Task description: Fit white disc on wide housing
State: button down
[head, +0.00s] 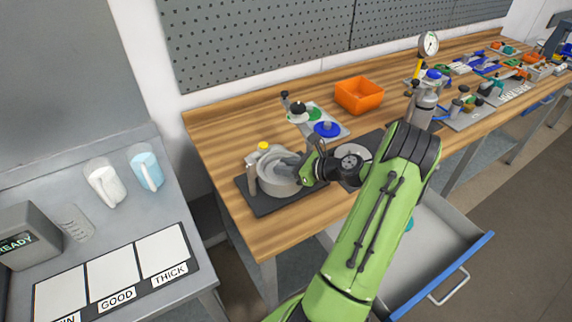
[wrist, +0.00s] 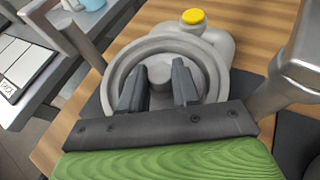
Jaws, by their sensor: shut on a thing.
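The wide housing (head: 267,189) is a round, pale grey bowl with a yellow cap beside it, standing on a dark mat. It also shows in the wrist view (wrist: 118,58), where its thick rim surrounds my fingers. My gripper (wrist: 160,82) reaches down inside the rim, with its two dark fingers on either side of a grey round hub (wrist: 160,70). The hub appears to belong to the white disc, which looks greyish and lies within the rim's outline. I cannot tell whether the disc is seated. My gripper (head: 294,168) hides part of the bowl in the head view.
A tray with a blue disc (head: 327,129) and a green disc (head: 314,114) lies behind the housing. An orange bin (head: 359,95) stands farther back. A second dark mat with a pale round part (head: 352,152) is right of my gripper. An open drawer (head: 440,245) juts out in front.

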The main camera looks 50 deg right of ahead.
jog(key=shift+f+p, duration=0.1)
jog(key=shift+p, duration=0.2)
dwell(0.6)
jog(key=c, duration=0.7)
grip_release()
jog(key=shift+c, duration=0.2)
jog(key=p+v, duration=0.2)
jog(key=v, duration=1.3)
jog(key=shift+s, duration=0.3)
jog(key=shift+d, duration=0.1)
